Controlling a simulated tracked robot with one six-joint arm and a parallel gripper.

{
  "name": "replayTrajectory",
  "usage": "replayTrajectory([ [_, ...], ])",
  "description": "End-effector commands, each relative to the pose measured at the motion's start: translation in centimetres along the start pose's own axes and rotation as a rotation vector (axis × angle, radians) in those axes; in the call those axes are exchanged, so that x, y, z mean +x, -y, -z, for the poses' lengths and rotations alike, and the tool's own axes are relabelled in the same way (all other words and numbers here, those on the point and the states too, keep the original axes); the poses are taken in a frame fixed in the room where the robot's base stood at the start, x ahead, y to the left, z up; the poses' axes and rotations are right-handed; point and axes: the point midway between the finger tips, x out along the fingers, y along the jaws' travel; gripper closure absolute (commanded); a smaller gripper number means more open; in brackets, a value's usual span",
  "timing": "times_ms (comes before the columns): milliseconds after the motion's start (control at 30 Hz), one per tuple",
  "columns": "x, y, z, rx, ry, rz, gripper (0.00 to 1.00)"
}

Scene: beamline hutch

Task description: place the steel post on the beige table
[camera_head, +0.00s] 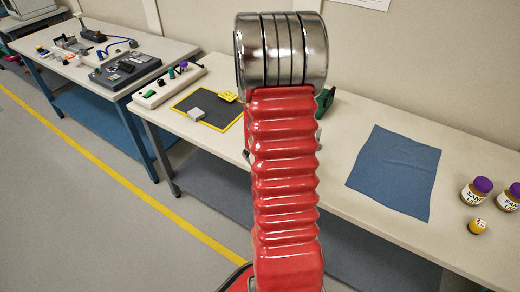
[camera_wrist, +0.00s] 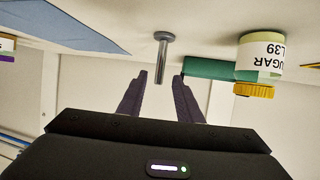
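The steel post (camera_wrist: 161,52) shows in the wrist view, where the picture is upside down. It is a slim grey rod with a wider round end, upright against a pale tabletop. My gripper (camera_wrist: 163,80) is open and empty, its two dark fingers pointing at the post. The post appears between the fingertips but beyond them, not gripped. In the head view my red arm hides both the gripper and the post. The beige table (camera_head: 342,130) runs along the wall there; another pale table (camera_head: 85,70) stands at the left.
A blue cloth (camera_head: 395,172), purple-lidded jars (camera_head: 474,192), and a yellow-edged dark mat (camera_head: 212,112) lie on the long table. Near the post in the wrist view are a green object (camera_wrist: 212,68) and a yellow-lidded jar (camera_wrist: 260,58). The left table is cluttered.

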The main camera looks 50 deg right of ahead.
Motion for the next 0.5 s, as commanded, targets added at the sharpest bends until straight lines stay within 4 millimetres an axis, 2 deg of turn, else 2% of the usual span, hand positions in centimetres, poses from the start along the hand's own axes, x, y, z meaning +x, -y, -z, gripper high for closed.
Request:
replayTrajectory([
  [167,-0.1,0.3,0.1,0.001,0.002,0.008,0.68],
  [267,-0.8,1.5,0.3,0.004,0.014,0.048,0.68],
  [367,-2.5,4.1,0.7,0.007,0.043,0.131,0.68],
  [500,-6.6,9.1,1.3,0.000,0.107,0.302,0.68],
])
